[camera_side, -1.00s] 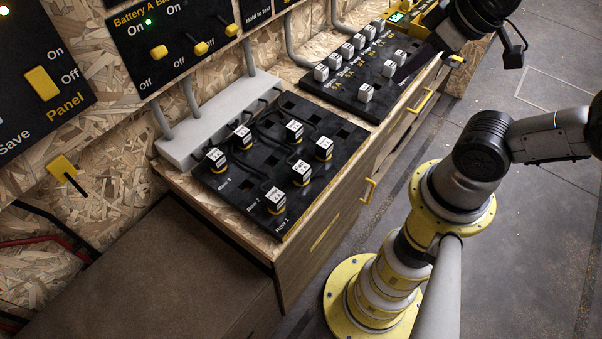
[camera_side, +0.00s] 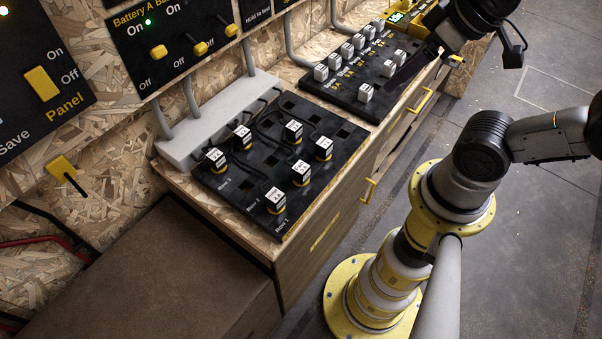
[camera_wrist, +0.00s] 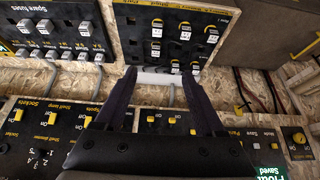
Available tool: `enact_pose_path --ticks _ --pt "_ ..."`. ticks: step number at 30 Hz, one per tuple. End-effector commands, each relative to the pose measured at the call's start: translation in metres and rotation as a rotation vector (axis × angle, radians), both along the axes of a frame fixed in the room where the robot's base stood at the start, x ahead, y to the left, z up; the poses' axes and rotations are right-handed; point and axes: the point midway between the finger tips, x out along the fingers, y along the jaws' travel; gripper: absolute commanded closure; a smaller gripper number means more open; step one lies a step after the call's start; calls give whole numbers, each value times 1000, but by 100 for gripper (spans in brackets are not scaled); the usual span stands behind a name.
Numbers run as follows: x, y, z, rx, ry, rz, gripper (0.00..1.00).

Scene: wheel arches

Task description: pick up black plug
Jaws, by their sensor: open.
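The black board (camera_side: 258,205) carries several plug-like blocks with white labelled tops and yellow bases, such as one at its front corner (camera_side: 275,200). Black cords run from the board to a pale grey strip (camera_side: 222,118) behind it. I cannot tell which piece is the black plug. My gripper (camera_wrist: 158,75) is open and empty in the wrist view, its two dark fingers spread above the scene, with the pale strip showing between their tips. In the side view it hangs over the farther board, partly cut off by the top edge.
A second black board (camera_side: 350,95) with several white-topped blocks lies farther along the bench. Switch panels (camera_side: 170,35) line the wall, with grey conduits below them. A brown box top (camera_side: 150,270) is at the front left. Open floor (camera_side: 545,220) lies to the right.

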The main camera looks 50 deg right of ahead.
Motion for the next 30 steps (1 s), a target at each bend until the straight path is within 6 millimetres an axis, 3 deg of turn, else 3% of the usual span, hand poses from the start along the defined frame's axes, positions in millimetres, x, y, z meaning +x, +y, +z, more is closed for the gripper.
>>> enact_pose_path --ticks 11,16,19,23,26,30 --pt "0 0 0 -16 -1 29 22" --pt "12 0 12 -133 -45 235 22" --pt "35 3 16 -240 -35 444 22" --pt "76 14 5 -364 28 767 22" --pt "108 27 -18 -429 89 1011 22" --pt "141 50 -62 -464 179 1292 22"
